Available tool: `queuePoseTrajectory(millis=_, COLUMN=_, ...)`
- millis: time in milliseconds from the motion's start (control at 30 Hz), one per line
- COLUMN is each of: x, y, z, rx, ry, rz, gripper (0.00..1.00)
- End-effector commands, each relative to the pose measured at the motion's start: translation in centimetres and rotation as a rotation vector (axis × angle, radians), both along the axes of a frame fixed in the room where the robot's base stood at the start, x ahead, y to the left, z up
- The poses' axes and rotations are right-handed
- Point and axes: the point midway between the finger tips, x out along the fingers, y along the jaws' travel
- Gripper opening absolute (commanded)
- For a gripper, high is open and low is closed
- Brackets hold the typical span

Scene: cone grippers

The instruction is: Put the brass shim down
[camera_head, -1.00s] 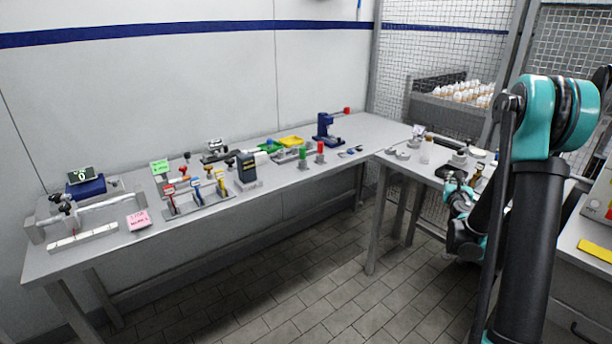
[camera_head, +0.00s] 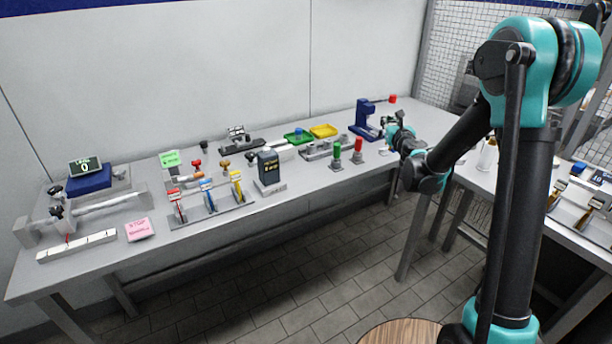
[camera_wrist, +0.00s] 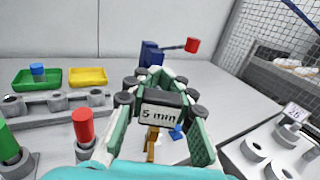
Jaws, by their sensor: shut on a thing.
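My gripper (camera_wrist: 160,90) is shut on the brass shim (camera_wrist: 151,144). In the wrist view, the shim's dark head with a white "5 mm" label sits between the fingers, and a narrow brass-coloured strip shows below it. The fingers partly cover it. In the head view, my gripper (camera_head: 397,122) is over the right end of the long grey table (camera_head: 300,186), close to the blue press-like device (camera_head: 366,121). The shim is too small to make out there. I cannot tell its exact height above the table.
A red post (camera_head: 358,145) and a green post (camera_head: 336,152) stand left of my gripper. A green tray (camera_head: 291,137) and a yellow tray (camera_head: 323,130) lie farther back. In the wrist view, a small blue piece (camera_wrist: 176,133) lies near the shim. A plate with grey rings (camera_wrist: 257,150) is at right.

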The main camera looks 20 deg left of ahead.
Motion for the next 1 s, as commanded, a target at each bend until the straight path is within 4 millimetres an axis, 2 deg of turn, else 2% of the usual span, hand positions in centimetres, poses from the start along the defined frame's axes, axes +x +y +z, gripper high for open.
queuePoseTrajectory(millis=33, x=-0.9, y=3.0, z=1.1, rx=0.000, ry=0.000, rz=0.047, gripper=0.00)
queuePoseTrajectory(millis=100, x=-2.2, y=6.8, z=2.4, rx=0.000, ry=0.000, rz=0.108, gripper=0.00)
queuePoseTrajectory(millis=300, x=-7.0, y=16.7, z=6.4, rx=0.000, ry=0.000, rz=0.277, gripper=0.00)
queuePoseTrajectory(millis=400, x=-9.7, y=20.8, z=8.3, rx=0.000, ry=0.000, rz=0.351, gripper=0.00)
queuePoseTrajectory(millis=500, x=-12.1, y=24.0, z=9.8, rx=0.000, ry=0.000, rz=0.413, gripper=0.00)
queuePoseTrajectory(millis=600, x=-13.9, y=26.1, z=10.8, rx=0.000, ry=-0.001, rz=0.455, gripper=0.00)
queuePoseTrajectory(millis=767, x=-15.3, y=27.7, z=11.3, rx=0.000, ry=-0.001, rz=0.487, gripper=0.00)
queuePoseTrajectory(millis=867, x=-15.4, y=27.8, z=10.2, rx=0.000, ry=-0.001, rz=0.491, gripper=0.00)
queuePoseTrajectory(millis=1000, x=-15.4, y=27.8, z=6.9, rx=0.000, ry=-0.001, rz=0.490, gripper=0.00)
